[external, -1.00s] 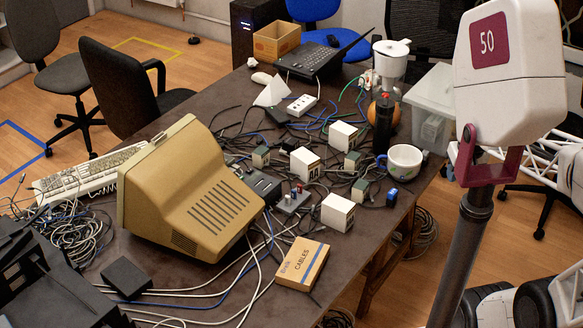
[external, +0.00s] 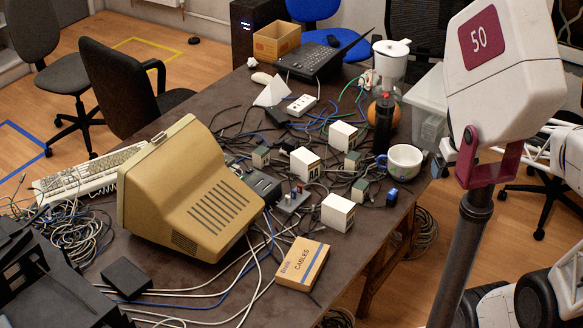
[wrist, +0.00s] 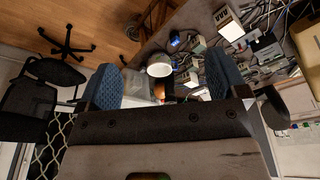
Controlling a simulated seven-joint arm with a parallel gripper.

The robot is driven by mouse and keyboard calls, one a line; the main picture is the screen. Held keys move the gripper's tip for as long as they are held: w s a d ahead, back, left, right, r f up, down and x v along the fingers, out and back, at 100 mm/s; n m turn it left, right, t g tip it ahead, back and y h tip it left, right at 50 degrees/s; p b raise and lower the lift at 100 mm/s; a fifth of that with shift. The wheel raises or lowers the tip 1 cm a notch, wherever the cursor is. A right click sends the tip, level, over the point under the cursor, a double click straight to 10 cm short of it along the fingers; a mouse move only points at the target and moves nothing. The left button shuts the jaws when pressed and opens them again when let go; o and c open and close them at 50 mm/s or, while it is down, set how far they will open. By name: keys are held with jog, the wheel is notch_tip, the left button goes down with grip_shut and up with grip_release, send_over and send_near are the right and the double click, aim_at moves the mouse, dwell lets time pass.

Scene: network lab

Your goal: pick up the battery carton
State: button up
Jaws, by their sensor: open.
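An open brown cardboard box (external: 276,41) stands at the table's back. I cannot read a battery label on either, so I cannot tell which, if any, is the battery carton. My gripper (wrist: 163,78) shows in the wrist view with two blue-grey pads wide apart and nothing between them held. It points over the table's right end, well away from the CABLES carton. In the external view my arm stands at the right, and its fingers are not clearly seen.
The beige monitor (external: 190,195) fills the left middle. White cubes (external: 338,212), small grey blocks and tangled cables crowd the centre. A mug (external: 404,161), a dark bottle (external: 384,125) and a clear bin (external: 428,105) stand at the right. A black phone (external: 322,60) sits at the back.

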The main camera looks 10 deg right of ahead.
jog(key=w+a+f+n, duration=0.2)
jog(key=w+a+f, duration=0.15)
jog(key=w, duration=0.45)
jog(key=n+g, duration=0.2)
jog(key=n, duration=0.5)
send_over(339, 203)
jog(key=f, duration=2)
jog(key=shift+s+d, duration=0.1)
jog(key=shift+d, duration=0.2)
jog(key=shift+a+f, duration=0.3)
jog(key=shift+f, duration=0.1)
jog(key=shift+f, duration=1.35)
jog(key=shift+f, duration=2.55)
